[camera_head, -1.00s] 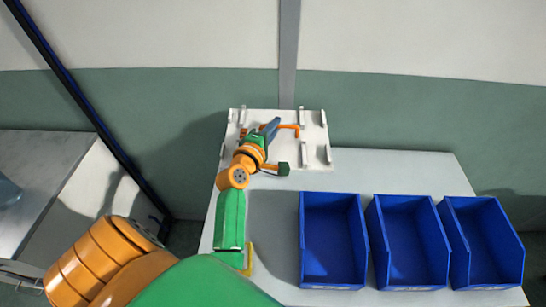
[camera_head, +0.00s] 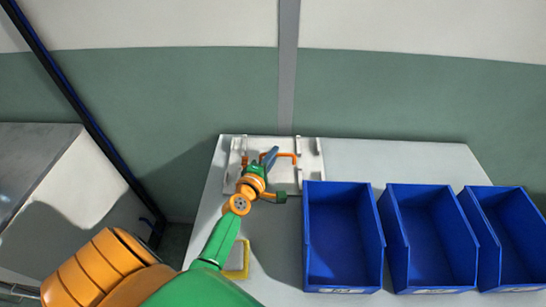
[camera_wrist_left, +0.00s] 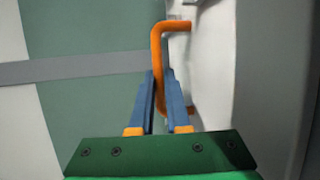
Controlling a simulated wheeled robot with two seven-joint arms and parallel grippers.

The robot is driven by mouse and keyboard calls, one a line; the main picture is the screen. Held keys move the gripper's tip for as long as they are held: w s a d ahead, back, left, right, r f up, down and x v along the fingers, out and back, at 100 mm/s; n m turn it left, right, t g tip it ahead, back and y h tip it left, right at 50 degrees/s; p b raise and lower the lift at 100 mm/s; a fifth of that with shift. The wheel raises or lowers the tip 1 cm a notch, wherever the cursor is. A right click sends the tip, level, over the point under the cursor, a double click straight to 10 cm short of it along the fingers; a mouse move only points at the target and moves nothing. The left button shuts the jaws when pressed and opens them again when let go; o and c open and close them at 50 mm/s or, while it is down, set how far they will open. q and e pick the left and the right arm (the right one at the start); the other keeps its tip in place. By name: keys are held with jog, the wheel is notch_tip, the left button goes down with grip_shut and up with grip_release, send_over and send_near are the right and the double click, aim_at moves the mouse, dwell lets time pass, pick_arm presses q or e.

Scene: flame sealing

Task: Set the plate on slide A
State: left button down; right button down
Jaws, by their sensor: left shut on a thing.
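The plate (camera_head: 310,172) is a white board with several small upright pegs and an orange handle (camera_head: 292,155). It is at the back left of the table in the head view, and its face (camera_wrist_left: 216,60) shows in the left wrist view. My left gripper (camera_head: 269,158) is shut on the orange handle, with blue fingers on either side of it in the wrist view (camera_wrist_left: 160,82). I cannot tell whether the plate touches the table. No slide A label is readable. My right gripper is not in view.
Three blue bins (camera_head: 343,184) stand in a row at the front right of the pale table (camera_head: 400,158). A yellow frame-like piece (camera_head: 246,262) lies beside my left arm. The table behind the bins is clear. A grey cabinet (camera_head: 45,145) stands at the left.

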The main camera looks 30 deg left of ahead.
pick_arm(q)
jog(key=c, duration=0.9)
grip_release()
